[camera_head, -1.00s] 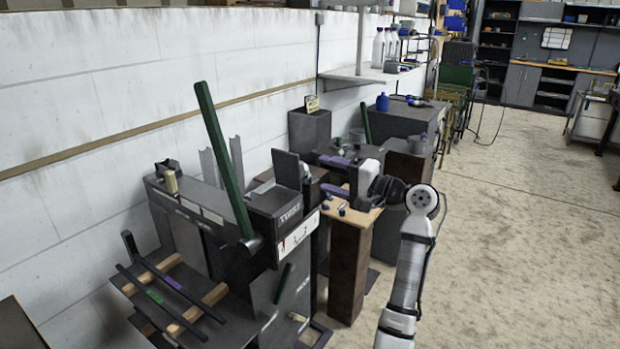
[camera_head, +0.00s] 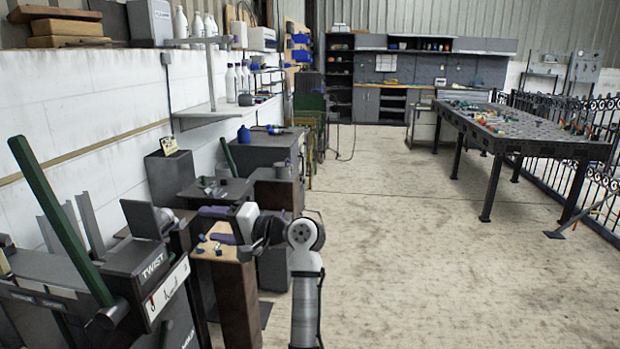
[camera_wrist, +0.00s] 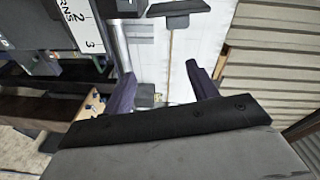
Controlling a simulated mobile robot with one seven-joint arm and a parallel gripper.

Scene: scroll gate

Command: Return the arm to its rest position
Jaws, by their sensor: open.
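My arm (camera_head: 306,290) rises from the bottom of the head view and bends left at a white and black joint. My gripper (camera_head: 212,225) has two purple fingers, held apart over a small wooden-topped stand. In the wrist view my gripper (camera_wrist: 160,85) shows both purple fingers with a clear gap and nothing between them. The twisting machine (camera_head: 150,275), marked TWIST, stands left of the gripper with a long green lever (camera_head: 62,222) leaning up from it.
The wooden-topped stand (camera_head: 238,300) is close below the gripper, with small blue items on it. Dark cabinets (camera_head: 270,150) and a wall shelf (camera_head: 215,115) stand behind. A long work table (camera_head: 520,135) is at the right. The floor (camera_head: 430,250) right of my arm is clear.

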